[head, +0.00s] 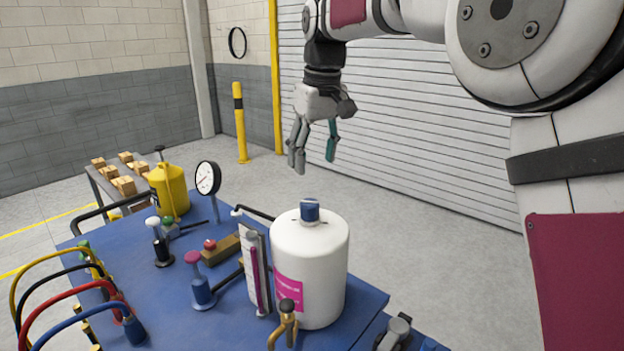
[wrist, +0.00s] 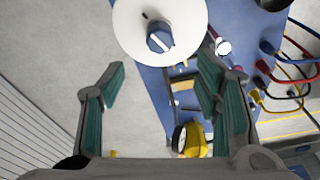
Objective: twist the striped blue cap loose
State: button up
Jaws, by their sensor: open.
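The striped blue cap (head: 310,210) sits on top of a white bottle (head: 312,262) with a magenta label, near the right side of the blue table. In the wrist view the cap (wrist: 160,39) shows a white stripe across its top, and the white bottle top (wrist: 130,25) surrounds it near the upper edge. My gripper (head: 314,160) hangs above and behind the bottle in the head view, fingers pointing down. It is open and empty, clear of the cap. In the wrist view its fingers (wrist: 160,80) are spread wide, with teal pads.
Space above the bottle is clear.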

aim_at(310, 202)
jog(key=f+p, duration=0.1)
jog(key=f, duration=0.3)
jog(key=w+f+p, duration=0.1)
jog(key=f, duration=0.3)
jog(key=a+f, duration=0.1)
jog(key=f, duration=0.3)
jog(key=shift+w+f+p, duration=0.15)
jog(key=shift+w+p, duration=0.1)
jog(key=shift+p, duration=0.15)
grip_shut()
